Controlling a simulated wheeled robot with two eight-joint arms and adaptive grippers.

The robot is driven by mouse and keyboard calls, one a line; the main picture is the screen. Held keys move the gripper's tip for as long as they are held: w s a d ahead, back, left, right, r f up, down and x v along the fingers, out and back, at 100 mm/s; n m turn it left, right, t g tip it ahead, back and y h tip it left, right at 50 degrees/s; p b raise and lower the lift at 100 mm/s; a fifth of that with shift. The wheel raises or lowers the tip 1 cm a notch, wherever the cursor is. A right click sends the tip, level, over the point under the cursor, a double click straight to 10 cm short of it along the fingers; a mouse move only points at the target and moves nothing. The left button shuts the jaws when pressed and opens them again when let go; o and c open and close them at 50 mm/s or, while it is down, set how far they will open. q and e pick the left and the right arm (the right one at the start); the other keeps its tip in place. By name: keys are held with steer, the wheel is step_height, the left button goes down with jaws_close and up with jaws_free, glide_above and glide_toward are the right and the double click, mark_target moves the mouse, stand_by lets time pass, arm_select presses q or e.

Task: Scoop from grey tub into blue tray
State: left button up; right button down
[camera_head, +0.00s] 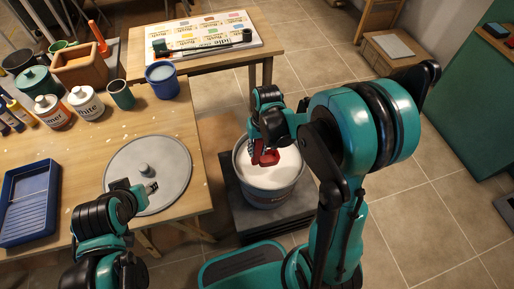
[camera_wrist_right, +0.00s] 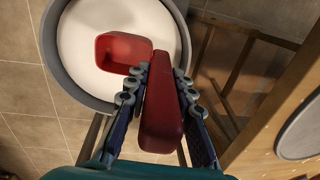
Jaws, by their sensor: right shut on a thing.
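The grey tub (camera_head: 265,192) stands low, to the right of the table, and holds white material (camera_head: 283,166). My right gripper (camera_wrist_right: 160,88) is shut on the handle of a red scoop (camera_wrist_right: 160,118). The scoop's bowl (camera_wrist_right: 122,52) is over the white surface; I cannot tell whether it touches it. In the head view the scoop (camera_head: 264,155) is partly hidden by my right gripper. The blue tray (camera_head: 30,203) lies on the table at the far left, with a ribbed slope. My left gripper (camera_head: 150,187) is over a round grey lid; its jaw opening is unclear.
The grey lid (camera_head: 168,165) with a knob lies near the table's (camera_head: 85,150) right edge. Paint bottles (camera_head: 87,103), a green cup (camera_head: 121,95) and a blue mug (camera_head: 162,80) stand behind. The tub sits on a dark stand (camera_head: 236,215). A second table carries a colour chart (camera_head: 207,33).

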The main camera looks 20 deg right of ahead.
mark_target(257, 141)
arm_select(q)
steer(key=shift+f+b, duration=3.1)
steer(key=shift+f, duration=0.25)
arm_select(e)
steer(key=shift+f, duration=4)
steer(key=shift+h, duration=0.6)
steer(key=shift+r+p, duration=5.2)
steer(key=shift+r, duration=1.35)
arm_select(q)
step_height(257, 141, up, 10)
steer(key=shift+r, duration=0.15)
arm_select(e)
steer(key=c, duration=1.9)
jaws_free()
jaws_close()
steer(key=shift+f, duration=0.1)
